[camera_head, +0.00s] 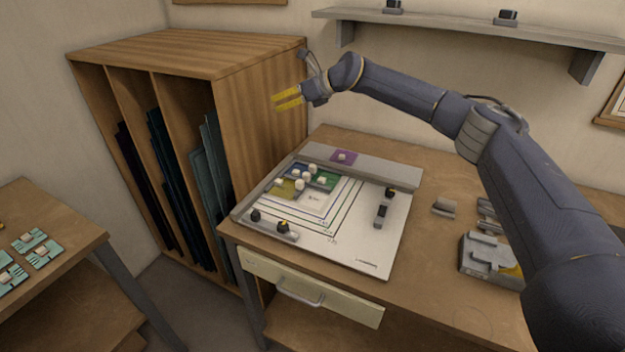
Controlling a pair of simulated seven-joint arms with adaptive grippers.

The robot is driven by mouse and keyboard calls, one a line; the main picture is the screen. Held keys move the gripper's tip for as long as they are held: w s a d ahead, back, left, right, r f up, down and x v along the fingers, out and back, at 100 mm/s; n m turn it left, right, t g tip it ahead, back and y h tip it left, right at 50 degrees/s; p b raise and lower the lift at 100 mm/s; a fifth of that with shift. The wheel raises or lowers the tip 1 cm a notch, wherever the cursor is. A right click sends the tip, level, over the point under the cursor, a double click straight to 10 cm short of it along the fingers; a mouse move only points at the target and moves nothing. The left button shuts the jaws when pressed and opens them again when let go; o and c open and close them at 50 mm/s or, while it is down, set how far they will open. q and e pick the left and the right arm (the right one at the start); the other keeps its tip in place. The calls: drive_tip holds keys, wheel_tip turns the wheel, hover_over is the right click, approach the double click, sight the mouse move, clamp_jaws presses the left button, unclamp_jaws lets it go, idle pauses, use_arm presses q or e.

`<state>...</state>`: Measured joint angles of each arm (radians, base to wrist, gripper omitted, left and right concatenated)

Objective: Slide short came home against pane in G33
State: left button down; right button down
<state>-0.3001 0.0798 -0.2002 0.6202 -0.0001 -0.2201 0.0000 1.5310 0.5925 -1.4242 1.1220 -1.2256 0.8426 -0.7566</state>
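My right gripper (287,98) has two yellow fingers, slightly apart with nothing between them. It is high in front of the wooden rack, well above and away from the board. The white board (375,245) lies on the bench with nested printed outlines. Coloured panes sit near its far left corner: a blue pane (303,165), a green pane (328,187) and an olive pane (279,191), with several pale knobs on them. A grey bar with dark knobs (289,234) lies at the near left. Another short grey bar (381,215) lies at the right. Which is the short came, I cannot tell. My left gripper is out of view.
A purple piece (337,156) rests on the grey strip (385,172) behind the board. Grey blocks (489,252) stand on the bench at right. A rack (262,120) of glass sheets stands behind left. A side table (75,250) holds teal pieces. A wall shelf (460,30) is above.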

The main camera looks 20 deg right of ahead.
drive_tip(key=s+d+f+n+g+h, duration=0.3)
drive_tip(key=d+f+n+h, duration=0.1)
drive_tip(key=d+f, duration=0.4)
drive_tip(key=n+g+h, duration=0.4)
drive_tip(key=n, duration=0.1)
approach(322, 186)
drive_tip(key=x, duration=0.6)
drive_tip(key=shift+s+f, duration=0.1)
drive_tip(key=a, duration=0.2)
drive_tip(key=shift+a, duration=0.95)
drive_tip(key=shift+a, duration=0.75)
